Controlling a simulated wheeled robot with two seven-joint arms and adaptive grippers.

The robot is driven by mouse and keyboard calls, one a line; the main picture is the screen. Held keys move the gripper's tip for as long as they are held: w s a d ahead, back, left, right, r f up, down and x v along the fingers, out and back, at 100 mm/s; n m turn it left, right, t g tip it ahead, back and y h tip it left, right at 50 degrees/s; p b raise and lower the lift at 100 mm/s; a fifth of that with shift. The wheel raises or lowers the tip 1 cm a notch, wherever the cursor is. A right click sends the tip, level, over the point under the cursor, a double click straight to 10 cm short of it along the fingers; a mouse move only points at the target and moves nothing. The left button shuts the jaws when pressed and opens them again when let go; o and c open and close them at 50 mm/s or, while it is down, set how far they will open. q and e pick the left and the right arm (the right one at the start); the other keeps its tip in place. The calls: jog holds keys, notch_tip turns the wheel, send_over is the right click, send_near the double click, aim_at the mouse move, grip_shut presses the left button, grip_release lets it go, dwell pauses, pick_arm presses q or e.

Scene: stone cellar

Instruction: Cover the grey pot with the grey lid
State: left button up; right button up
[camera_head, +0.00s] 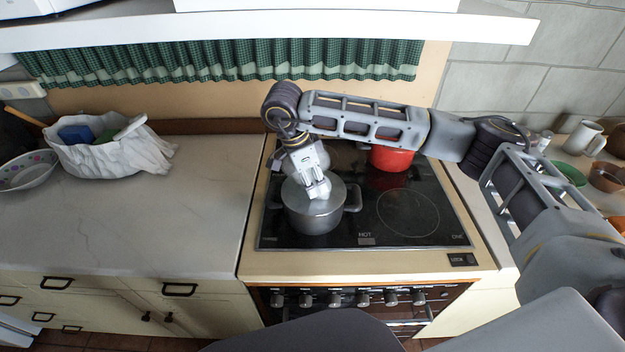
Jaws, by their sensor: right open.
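The grey pot (315,218) stands on the front left burner of the black stove top. The grey lid (338,192) lies on top of the pot and looks level on its rim. My right gripper (318,191) comes down from above at the middle of the lid. Its fingers are open and hide the centre of the lid, so I cannot tell whether they touch the knob. My left gripper is not in view.
A red pot (391,157) stands on the back right of the stove, partly behind my right arm. The front right burner (407,213) is bare. A white cloth bag (110,152) and a bowl (27,170) are on the left counter, whose front is clear. Mugs and dishes stand far right.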

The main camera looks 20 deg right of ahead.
jog(key=v, duration=1.1)
jog(key=shift+r, duration=0.3)
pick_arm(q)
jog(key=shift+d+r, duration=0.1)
pick_arm(e)
jog(key=shift+a+r, duration=0.1)
jog(key=shift+a, duration=0.05)
dwell(0.3)
pick_arm(q)
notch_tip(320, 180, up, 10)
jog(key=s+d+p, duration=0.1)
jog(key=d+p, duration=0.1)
jog(key=p, duration=0.8)
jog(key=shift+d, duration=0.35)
pick_arm(e)
notch_tip(320, 180, up, 10)
